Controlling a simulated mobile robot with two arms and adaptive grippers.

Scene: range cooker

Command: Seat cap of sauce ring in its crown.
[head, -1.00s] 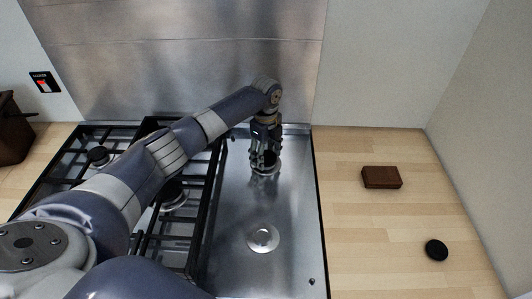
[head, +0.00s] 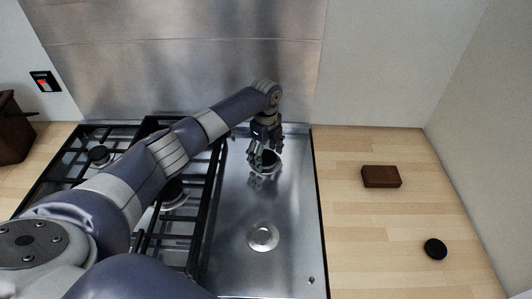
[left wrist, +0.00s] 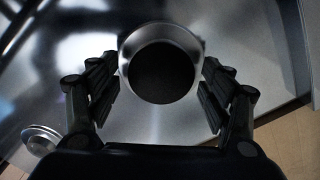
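A round black cap (left wrist: 162,74) lies within a silver burner crown (left wrist: 160,33) at the back of the steel hob. More of the crown's rim shows on the far side of the cap in the left wrist view, and I cannot tell whether the cap lies fully flat. In the head view the crown (head: 266,172) is partly hidden by my left gripper (head: 263,156). The left gripper (left wrist: 161,95) is open just above it, with one finger on each side of the cap and a gap to both. My right gripper is out of view.
A second silver burner (head: 263,238) without a black cap is nearer the front. Black grates (head: 200,225) stand on the left. A brown block (head: 381,177) and a black disc (head: 435,249) lie on the wooden counter at right.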

